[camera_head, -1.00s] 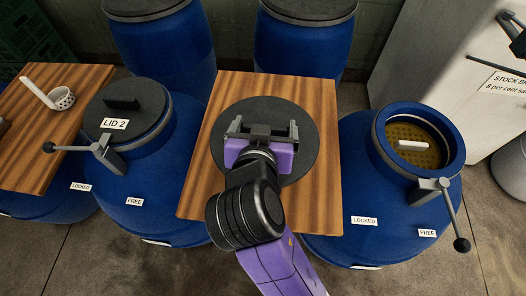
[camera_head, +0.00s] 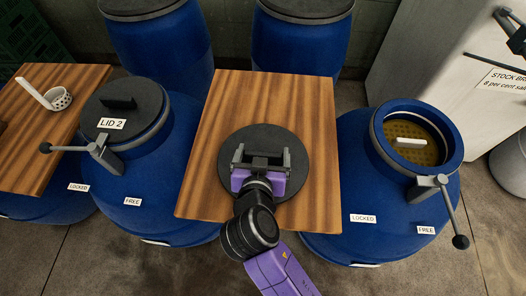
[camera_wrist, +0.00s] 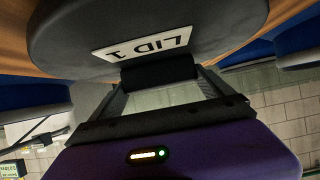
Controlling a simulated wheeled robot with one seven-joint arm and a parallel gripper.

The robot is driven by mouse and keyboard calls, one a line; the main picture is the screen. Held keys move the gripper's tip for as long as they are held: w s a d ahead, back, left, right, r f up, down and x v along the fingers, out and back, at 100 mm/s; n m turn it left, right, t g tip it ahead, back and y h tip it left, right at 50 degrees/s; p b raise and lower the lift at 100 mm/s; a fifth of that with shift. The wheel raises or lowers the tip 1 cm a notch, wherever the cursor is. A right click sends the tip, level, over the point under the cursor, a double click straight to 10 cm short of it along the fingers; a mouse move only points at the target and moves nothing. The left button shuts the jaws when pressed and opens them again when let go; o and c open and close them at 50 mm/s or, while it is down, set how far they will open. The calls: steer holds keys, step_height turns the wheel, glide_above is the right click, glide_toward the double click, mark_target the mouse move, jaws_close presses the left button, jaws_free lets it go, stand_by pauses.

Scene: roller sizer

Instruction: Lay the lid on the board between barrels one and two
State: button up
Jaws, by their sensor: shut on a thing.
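The round dark lid (camera_head: 265,137) is over the front half of the wooden board (camera_head: 272,95), between the lidded left barrel (camera_head: 165,175) and the open right barrel (camera_head: 360,190). The wrist view shows the lid (camera_wrist: 75,35) with its label "LID 1" (camera_wrist: 148,42). My gripper (camera_head: 262,157) is shut on the lid's black handle (camera_wrist: 160,70). The lid looks roughly flat in the head view. Whether its underside touches the board cannot be told.
Lid 2 (camera_head: 122,100) sits on the left barrel, whose lever (camera_head: 75,148) sticks out left. The right barrel holds a yellow perforated plate (camera_head: 425,152) with a white bar; its lever (camera_head: 450,215) points toward the front. Two blue barrels stand behind. The board's back half is clear.

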steer(key=o, duration=1.5)
steer(key=shift+f, duration=0.15)
steer(key=v, duration=1.2)
steer(key=shift+b, duration=0.35)
